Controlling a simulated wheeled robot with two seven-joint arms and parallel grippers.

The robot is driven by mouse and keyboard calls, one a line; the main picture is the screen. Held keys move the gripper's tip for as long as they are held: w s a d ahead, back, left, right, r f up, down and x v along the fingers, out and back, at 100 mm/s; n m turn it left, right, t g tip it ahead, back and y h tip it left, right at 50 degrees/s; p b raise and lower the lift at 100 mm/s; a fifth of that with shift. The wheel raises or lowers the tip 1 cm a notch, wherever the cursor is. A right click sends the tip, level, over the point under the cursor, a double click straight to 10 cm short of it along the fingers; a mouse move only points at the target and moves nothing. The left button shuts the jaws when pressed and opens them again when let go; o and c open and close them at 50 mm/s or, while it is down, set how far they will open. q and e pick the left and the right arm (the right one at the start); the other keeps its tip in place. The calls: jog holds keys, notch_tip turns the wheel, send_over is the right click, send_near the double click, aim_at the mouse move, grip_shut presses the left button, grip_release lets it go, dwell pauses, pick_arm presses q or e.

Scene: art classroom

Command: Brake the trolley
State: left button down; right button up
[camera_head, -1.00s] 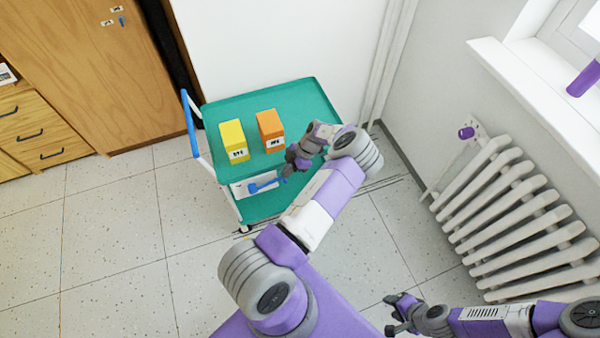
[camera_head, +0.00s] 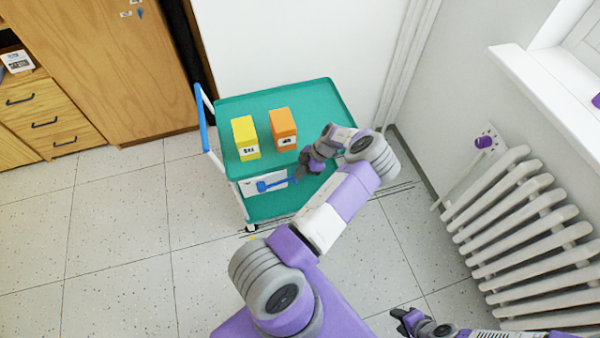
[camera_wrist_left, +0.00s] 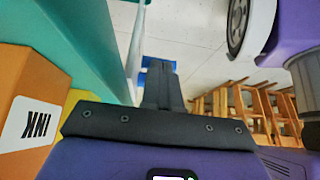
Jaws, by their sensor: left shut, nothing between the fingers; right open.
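The trolley is a two-tier cart with green shelves (camera_head: 330,97) and a blue push handle (camera_head: 202,118) at its left end. On its near side, a blue lever (camera_head: 279,183) sticks out in front of a white plate (camera_head: 249,189). My left gripper (camera_head: 298,177) is shut and empty at the lever's right end; I cannot tell whether they touch. In the left wrist view, the shut fingers (camera_wrist_left: 160,85) have blue parts (camera_wrist_left: 147,61) just beyond and beside them. My right gripper (camera_head: 402,318) is open, low at the bottom edge, away from the trolley.
A yellow box (camera_head: 245,137) and an orange box (camera_head: 283,128) stand on the top shelf, close to my left gripper. A white radiator (camera_head: 530,235) and window sill are on the right. Wooden cabinets (camera_head: 110,75) stand on the left. The floor (camera_head: 120,225) left of the trolley is clear.

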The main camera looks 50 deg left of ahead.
pick_arm(q)
jog(key=p+v, duration=0.3)
jog(key=v, duration=1)
jog(key=shift+p, duration=0.3)
jog(key=s+d+f+m+t+h, duration=0.2)
jog(key=s+d+f+m+h, duration=0.1)
jog(key=s+d+f+m, duration=0.85)
jog(key=s+d+r+m+t+h, duration=0.2)
jog(key=d+m, duration=0.6)
jog(key=d, duration=0.3)
jog(key=s+d+r+m+t+h, duration=0.1)
jog(key=d+r+m+t, duration=0.1)
jog(key=d+m, duration=0.7)
jog(key=d+t+p, duration=0.1)
jog(key=d, duration=0.1)
jog(key=shift+s+d+r+h, duration=0.3)
jog(key=shift+s+r+h, duration=0.1)
